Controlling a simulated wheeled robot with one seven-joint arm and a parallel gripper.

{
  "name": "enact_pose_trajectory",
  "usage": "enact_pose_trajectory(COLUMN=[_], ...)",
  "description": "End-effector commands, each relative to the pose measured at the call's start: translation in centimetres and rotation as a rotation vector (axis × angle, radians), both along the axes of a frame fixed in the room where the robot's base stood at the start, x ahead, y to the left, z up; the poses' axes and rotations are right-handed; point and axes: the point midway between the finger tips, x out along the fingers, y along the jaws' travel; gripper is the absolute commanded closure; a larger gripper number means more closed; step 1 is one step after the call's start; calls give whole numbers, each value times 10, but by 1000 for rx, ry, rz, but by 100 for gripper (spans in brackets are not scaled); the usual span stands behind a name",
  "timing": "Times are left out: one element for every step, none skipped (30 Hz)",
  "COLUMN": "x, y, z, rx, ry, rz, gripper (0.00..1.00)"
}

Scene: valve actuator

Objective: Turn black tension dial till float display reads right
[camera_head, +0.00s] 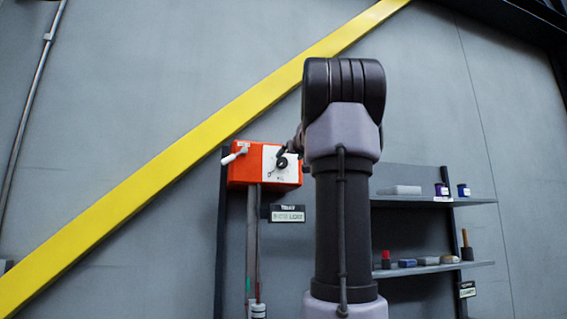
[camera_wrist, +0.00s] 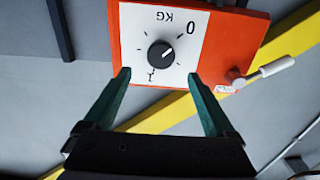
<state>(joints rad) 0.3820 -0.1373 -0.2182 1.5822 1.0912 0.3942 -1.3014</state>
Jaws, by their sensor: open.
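The black tension dial (camera_wrist: 160,51) sits on a white plate (camera_wrist: 135,34) on the front of an orange box (camera_wrist: 234,40). In the wrist view the plate shows inverted, with "0", "KG" and a "1"-like mark. The dial's white pointer line aims up and right, toward the 0. My gripper (camera_wrist: 158,76) is open and empty, its green fingers pointing at the plate just below the dial, one to each side; contact cannot be told. In the head view the box (camera_head: 243,178) is partly behind my arm. A small sign (camera_head: 288,214) hangs below it, its text unclear.
A white-handled lever (camera_wrist: 277,66) sticks out from the box's side. Pipes (camera_head: 252,240) run down below the box. Shelves (camera_head: 480,201) with small items stand to the right of my arm. A yellow beam (camera_head: 130,205) crosses the grey wall diagonally.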

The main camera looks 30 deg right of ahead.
Motion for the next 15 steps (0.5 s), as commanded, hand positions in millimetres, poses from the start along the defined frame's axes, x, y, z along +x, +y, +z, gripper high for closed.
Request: enact_pose_trajectory(x=[12, 17, 25, 31, 36, 43, 48, 53, 58, 62, 65, 68, 71, 73, 75], y=[-4, -5, -7, -9, -10, -12, -13, -14, -16, -17, -18, -19, -19, -20, -20], z=[-1, -1, -2, -2, -1, -1, -1, -1, -1, -1, -1, -1, 0, -1, -1], rx=[0, 0, 0, 1, 1, 1, 1, 2, 1, 1, 1, 1, 0, 2, 2], ry=[3, 3, 3, 3, 3, 3, 3, 3, 2, 2, 2, 2, 1, 2, 2], rz=[0, 0, 1, 1, 1, 2, 2, 2, 2, 2, 2, 2, 2, 2, 2], gripper=[10, 10, 10, 10, 10, 10, 10, 10, 10, 10, 10, 10, 10, 10, 10])
